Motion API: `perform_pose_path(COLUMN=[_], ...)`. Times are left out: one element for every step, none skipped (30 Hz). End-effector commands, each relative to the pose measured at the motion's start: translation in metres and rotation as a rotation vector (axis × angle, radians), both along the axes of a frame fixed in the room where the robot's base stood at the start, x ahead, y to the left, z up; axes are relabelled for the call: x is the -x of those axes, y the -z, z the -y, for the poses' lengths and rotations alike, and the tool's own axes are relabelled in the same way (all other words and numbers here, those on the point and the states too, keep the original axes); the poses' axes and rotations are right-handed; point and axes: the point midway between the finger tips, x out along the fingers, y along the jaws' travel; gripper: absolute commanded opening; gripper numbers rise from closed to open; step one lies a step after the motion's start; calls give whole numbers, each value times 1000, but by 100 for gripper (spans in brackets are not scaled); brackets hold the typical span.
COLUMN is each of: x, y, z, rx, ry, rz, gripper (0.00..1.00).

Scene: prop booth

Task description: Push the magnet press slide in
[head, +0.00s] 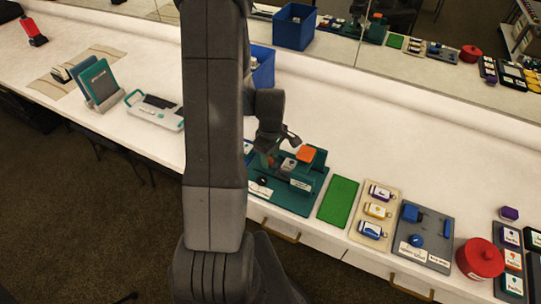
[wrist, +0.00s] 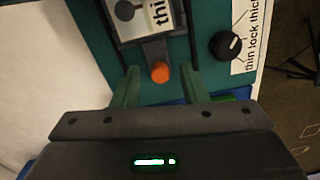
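The magnet press (head: 307,173) is a teal device with an orange top block, standing on the counter in front of my arm. In the wrist view its teal base (wrist: 205,70) shows a dark grey slide (wrist: 155,50) in a channel, with an orange round knob (wrist: 160,72) at its near end. A pale labelled piece (wrist: 140,20) sits on the far part of the slide. My gripper (head: 272,158) is over the near left part of the press. In the wrist view my gripper (wrist: 161,78) is open, its fingers apart on either side of the orange knob, with nothing held.
A black dial (wrist: 228,46) with a "thin lock thick" label is right of the slide. A green mat (head: 338,200), key-tag tray (head: 375,212), grey board (head: 424,238) and red pot (head: 480,259) stand to the right. A blue bin (head: 263,66) is behind my arm.

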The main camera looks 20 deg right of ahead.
Motion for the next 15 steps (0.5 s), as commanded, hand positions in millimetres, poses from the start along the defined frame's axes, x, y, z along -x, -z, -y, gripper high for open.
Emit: perform_pose_path(x=[0,0,0,0,0,0,0,0,0,0,0,0,0,0,1], y=[0,0,0,0,0,0,0,0,0,0,0,0,0,0,0], z=[0,0,0,0,0,0,0,0,0,0,0,0,0,0,1], rx=[0,0,0,0,0,0,0,0,0,0,0,0,0,0,0], ry=[0,0,0,0,0,0,0,0,0,0,0,0,0,0,1], rz=[0,0,0,0,0,0,0,0,0,0,0,0,0,0,0], gripper=[40,40,38,32,26,18,12,6,0,0,0,0,0,0,0])
